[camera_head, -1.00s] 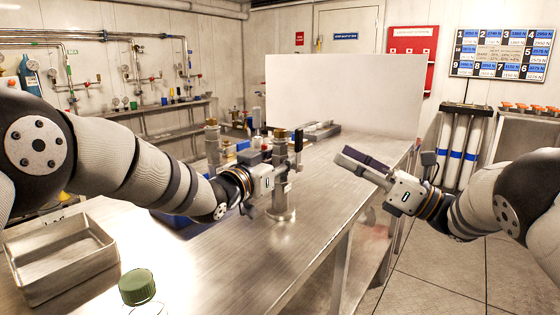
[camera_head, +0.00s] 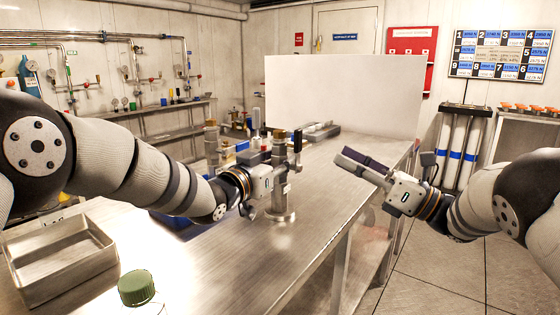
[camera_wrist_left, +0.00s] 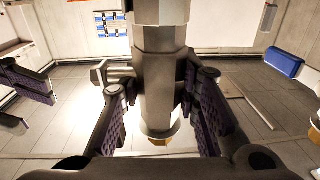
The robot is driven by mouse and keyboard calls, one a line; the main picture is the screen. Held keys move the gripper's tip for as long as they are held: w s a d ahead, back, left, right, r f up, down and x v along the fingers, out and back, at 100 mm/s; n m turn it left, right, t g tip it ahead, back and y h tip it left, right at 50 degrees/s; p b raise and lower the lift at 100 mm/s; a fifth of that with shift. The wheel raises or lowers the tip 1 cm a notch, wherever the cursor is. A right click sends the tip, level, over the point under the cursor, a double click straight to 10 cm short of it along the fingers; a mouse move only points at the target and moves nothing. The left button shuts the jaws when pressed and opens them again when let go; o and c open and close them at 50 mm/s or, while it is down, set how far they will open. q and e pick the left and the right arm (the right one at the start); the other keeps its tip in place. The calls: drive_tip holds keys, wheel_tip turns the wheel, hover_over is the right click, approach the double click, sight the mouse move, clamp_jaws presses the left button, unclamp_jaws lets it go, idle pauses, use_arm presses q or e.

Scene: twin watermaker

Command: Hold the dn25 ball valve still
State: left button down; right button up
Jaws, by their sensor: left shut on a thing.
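The ball valve (camera_head: 280,190) is a grey metal upright body on a round foot on the steel bench. My left gripper (camera_head: 284,168) reaches it from the left and is shut on it. In the left wrist view, the grey body of the valve (camera_wrist_left: 160,85) stands upright between the two dark-padded fingers of my left gripper (camera_wrist_left: 160,112). A side stub and a brass-coloured lower end show there. The exact finger contact is partly hidden in the head view. My right gripper (camera_head: 362,164) is open and empty, off to the right beyond the bench edge.
A white panel (camera_head: 345,95) stands behind. Other fittings crowd behind the valve. The bench right of the valve is clear.

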drive_tip(key=d+m+t+h, duration=0.1)
drive_tip(key=m, duration=0.1)
drive_tip(key=w+d+m+t+h, duration=0.1)
drive_tip(key=d+m+t, duration=0.1)
drive_tip(key=w+d+r+m+t+h, duration=0.1)
drive_tip(key=d+m+t+h, duration=0.1)
drive_tip(key=m, duration=0.1)
clamp_jaws()
drive_tip(key=s+a+r+m+g+h, duration=0.2)
drive_tip(key=s+a+r+m, duration=0.1)
drive_tip(key=s+a+m, duration=0.7)
drive_tip(key=shift+s+a+r+m+g+h, duration=0.25)
drive_tip(key=shift+s+m+g+h, duration=0.05)
drive_tip(key=shift+s+m, duration=0.8)
